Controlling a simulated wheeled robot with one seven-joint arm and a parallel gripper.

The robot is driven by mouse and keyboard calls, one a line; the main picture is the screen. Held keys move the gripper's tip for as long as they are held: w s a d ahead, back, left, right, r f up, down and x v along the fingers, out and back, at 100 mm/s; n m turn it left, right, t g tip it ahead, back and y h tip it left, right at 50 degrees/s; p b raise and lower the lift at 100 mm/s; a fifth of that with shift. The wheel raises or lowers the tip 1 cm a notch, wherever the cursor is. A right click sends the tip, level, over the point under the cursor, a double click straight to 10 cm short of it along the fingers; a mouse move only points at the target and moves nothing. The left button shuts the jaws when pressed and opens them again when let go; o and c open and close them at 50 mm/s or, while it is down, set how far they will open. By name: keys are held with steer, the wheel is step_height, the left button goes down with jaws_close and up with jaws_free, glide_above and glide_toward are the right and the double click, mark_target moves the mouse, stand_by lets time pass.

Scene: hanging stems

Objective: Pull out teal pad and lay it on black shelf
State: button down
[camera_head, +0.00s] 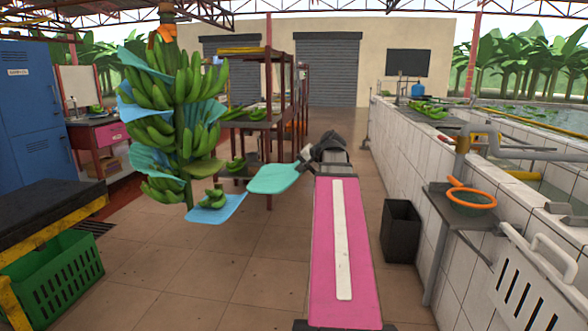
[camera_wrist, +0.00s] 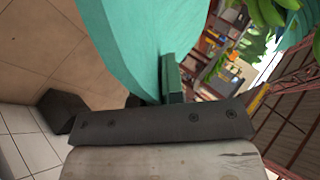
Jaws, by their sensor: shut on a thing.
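The teal pad (camera_head: 273,179) is a flat rounded sheet, held out level to the right of the banana bunch (camera_head: 180,110). My gripper (camera_head: 305,158) is shut on its right end. In the head view the pad looks clear of the stem, with floor showing between them. In the wrist view the pad (camera_wrist: 130,40) reaches away from the jaws (camera_wrist: 170,80), and its far end is cut off. A black shelf top (camera_head: 45,207) on a yellow frame stands at the left front, with its visible surface bare.
Light blue pads (camera_head: 137,112) sit between the bunch's tiers; a lower blue one (camera_head: 217,210) bears a few bananas. A green crate (camera_head: 55,280) is under the black shelf. A brown rack (camera_head: 268,120) stands behind the pad. A black bin (camera_head: 400,230) is at the right. Open floor lies centre left.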

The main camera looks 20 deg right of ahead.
steer(key=s+d, duration=0.4)
steer(key=d, duration=0.2)
steer(key=shift+d, duration=0.15)
stand_by(0.7)
